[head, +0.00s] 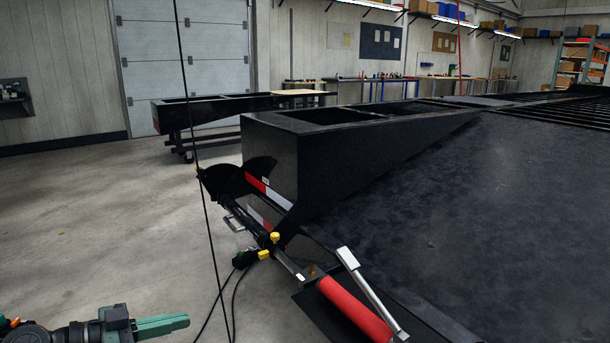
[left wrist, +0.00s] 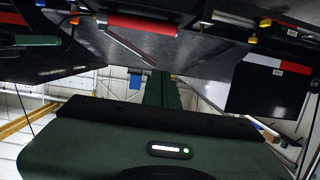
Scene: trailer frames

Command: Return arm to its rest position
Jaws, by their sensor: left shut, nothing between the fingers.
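My left gripper (head: 184,321) is low in the left corner of the head view, pointing right, with its green fingers together and nothing held. In the left wrist view its dark green fingers (left wrist: 162,88) stand close together above the wide green gripper body. The gripper is over the floor, apart from the black trailer frame (head: 345,158) to its right.
A red cylinder (head: 353,311) with a silver bar (head: 370,292) sits at the trailer's near edge. A thin black cable (head: 203,190) hangs between my left gripper and the trailer. Another frame (head: 215,110) stands behind. The concrete floor (head: 90,220) at left is clear.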

